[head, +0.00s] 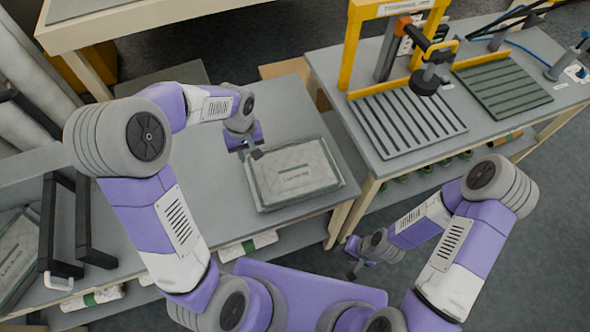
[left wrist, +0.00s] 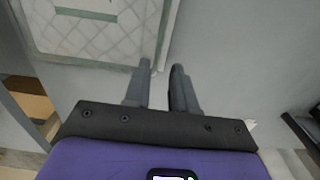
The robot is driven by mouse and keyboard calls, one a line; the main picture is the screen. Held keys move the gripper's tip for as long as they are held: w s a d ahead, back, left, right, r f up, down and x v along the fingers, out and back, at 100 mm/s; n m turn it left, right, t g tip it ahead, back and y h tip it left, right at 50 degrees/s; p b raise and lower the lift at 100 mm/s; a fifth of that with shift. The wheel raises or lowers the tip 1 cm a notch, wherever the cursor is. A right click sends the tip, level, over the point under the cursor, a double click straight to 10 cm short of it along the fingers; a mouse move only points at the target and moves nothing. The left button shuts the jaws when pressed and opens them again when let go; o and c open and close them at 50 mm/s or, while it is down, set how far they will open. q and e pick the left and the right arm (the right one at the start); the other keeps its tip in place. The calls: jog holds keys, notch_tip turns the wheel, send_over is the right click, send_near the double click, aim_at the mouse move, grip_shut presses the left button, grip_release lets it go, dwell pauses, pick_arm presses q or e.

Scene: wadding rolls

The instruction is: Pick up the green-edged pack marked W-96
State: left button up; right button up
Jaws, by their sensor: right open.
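A quilted pale pack (head: 292,172) with green edging lies flat on the grey table, in or on a shallow grey tray (head: 262,207). Its printed label is too small to read surely. Part of it shows in the left wrist view (left wrist: 90,35) at upper left. My left gripper (head: 252,154) is at the pack's upper left edge in the head view. My right gripper (head: 356,263) is open and empty, low beside the table, away from the pack.
Another green-edged pack (head: 18,258) lies at far left near a black rack (head: 85,225). A second table at right bears a slatted plate (head: 405,120), a yellow-framed machine (head: 350,50) and a green slatted mat (head: 505,88). Wrapped packs (head: 248,245) sit on the shelf below.

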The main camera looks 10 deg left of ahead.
aim_at(253, 173)
pick_arm(q)
jog(key=f, duration=0.1)
jog(key=f+b, duration=0.2)
jog(key=shift+w+f, duration=0.15)
jog(key=shift+w, duration=0.1)
jog(key=f, duration=0.2)
jog(key=f+b, duration=0.1)
jog(key=f, duration=0.1)
jog(key=f+b, duration=0.1)
jog(key=f, duration=0.1)
jog(key=shift+s+f, duration=0.25)
jog(key=shift+a+f+b, duration=0.1)
jog(key=shift+f+b, duration=0.25)
jog(key=shift+f, duration=0.15)
pick_arm(e)
jog(key=f, duration=0.5)
jog(key=shift+w+f, duration=0.25)
jog(key=shift+f, duration=0.1)
pick_arm(q)
jog(key=shift+r, duration=0.1)
grip_shut()
